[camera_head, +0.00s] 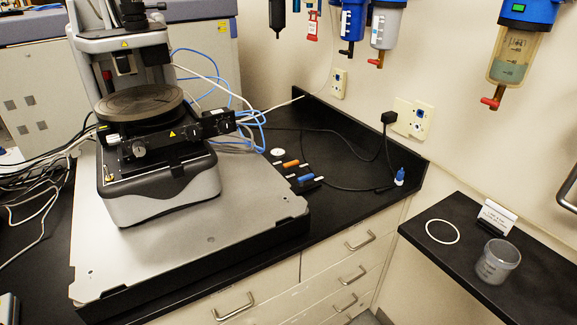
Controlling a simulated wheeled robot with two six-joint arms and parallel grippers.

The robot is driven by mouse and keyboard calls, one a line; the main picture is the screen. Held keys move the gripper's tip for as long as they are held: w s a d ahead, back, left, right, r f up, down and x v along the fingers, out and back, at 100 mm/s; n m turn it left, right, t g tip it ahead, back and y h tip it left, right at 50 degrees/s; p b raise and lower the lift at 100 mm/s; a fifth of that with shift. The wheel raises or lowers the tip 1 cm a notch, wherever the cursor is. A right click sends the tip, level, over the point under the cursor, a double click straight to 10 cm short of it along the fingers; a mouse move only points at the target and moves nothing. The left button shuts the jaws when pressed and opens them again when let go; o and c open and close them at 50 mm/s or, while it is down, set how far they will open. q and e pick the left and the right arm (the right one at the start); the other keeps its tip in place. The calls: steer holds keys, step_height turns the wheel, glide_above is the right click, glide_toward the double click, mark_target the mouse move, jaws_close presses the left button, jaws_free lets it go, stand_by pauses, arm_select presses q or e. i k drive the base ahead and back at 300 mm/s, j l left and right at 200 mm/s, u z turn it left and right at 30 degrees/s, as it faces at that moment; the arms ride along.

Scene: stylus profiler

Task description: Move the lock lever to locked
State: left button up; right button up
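The stylus profiler (160,185) stands on a grey slab (210,240) at the left, with a round dark stage (140,103) on top. A black block with knobs and a yellow warning label (172,134) sits below the stage on its front side. I cannot tell for sure which part is the lock lever or how it is set; several small knobs and fittings show around the stage. Neither of my grippers shows in the head view.
Small tools with orange (291,164) and blue handles lie right of the slab. Blue and white cables run behind the profiler. Filters with red valve handles hang on the wall. A lower black shelf at the right holds a white ring (442,231) and a clear cup (497,262).

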mark_target(286, 165)
steer(key=i+l+u, duration=0.1)
steer(key=u, duration=0.3)
steer(key=l+u, duration=0.25)
steer(key=u, duration=0.15)
steer(key=i+l+u, duration=0.1)
steer(key=l+u, duration=0.15)
steer(key=u, duration=0.15)
